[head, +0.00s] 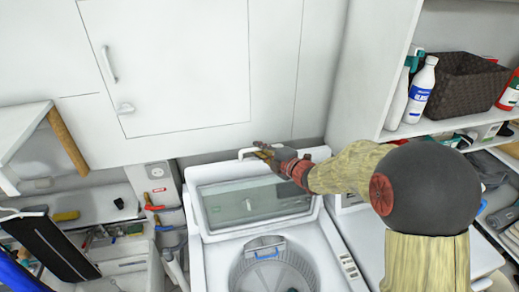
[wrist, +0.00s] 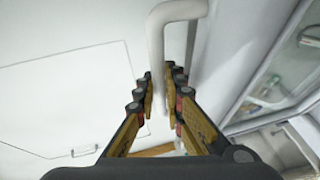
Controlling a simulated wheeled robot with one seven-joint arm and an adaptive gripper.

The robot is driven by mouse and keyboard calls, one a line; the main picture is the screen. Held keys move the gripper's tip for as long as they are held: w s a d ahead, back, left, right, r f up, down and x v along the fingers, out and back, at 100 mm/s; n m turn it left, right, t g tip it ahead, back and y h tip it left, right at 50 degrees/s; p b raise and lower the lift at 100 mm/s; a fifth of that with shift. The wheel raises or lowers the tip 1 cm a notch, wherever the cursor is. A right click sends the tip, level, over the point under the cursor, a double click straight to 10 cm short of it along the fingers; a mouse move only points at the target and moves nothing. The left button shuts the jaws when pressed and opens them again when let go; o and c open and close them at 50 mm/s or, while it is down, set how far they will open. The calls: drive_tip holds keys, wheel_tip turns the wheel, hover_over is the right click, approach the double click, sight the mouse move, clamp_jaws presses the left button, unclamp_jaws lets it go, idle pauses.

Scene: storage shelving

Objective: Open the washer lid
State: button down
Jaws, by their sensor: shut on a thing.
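The washer (head: 209,262) stands below the wall cabinet, and its drum (head: 270,272) shows through the open top. The washer lid (head: 210,190), with a clear window, is raised and leans back behind the drum opening. A white handle (head: 245,152) is at the lid's upper edge. My gripper (head: 262,149) is at this handle. In the wrist view, the fingers of my gripper (wrist: 162,82) are closed around the white handle bar (wrist: 155,48), one on each side. Part of the handle is hidden by the fingers in the head view.
White cabinet doors (head: 180,65) are close behind the lid. Shelves with bottles (head: 420,88) and a brown basket (head: 460,85) stand at the right. A sink area (head: 100,215) with small tools is at the left. The space above the drum is clear.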

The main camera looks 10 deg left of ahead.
drive_tip(key=shift+s+d+f+b, duration=0.1)
drive_tip(key=shift+s+f+b, duration=0.05)
drive_tip(key=shift+b, duration=0.15)
drive_tip(key=shift+s+d+f+b, duration=0.15)
drive_tip(key=shift+s+d+b, duration=0.3)
drive_tip(key=shift+b, duration=0.7)
drive_tip(key=s+d+t+y+b, duration=0.1)
drive_tip(key=s+d+b, duration=0.1)
drive_tip(key=s+b, duration=0.4)
drive_tip(key=b, duration=0.3)
drive_tip(key=shift+s+d+n, duration=0.3)
drive_tip(key=shift+d, duration=0.05)
drive_tip(key=c, duration=2.1)
unclamp_jaws()
drive_tip(key=shift+c, duration=0.2)
drive_tip(key=f+v, duration=0.1)
drive_tip(key=v, duration=1.1)
drive_tip(key=shift+r, duration=0.3)
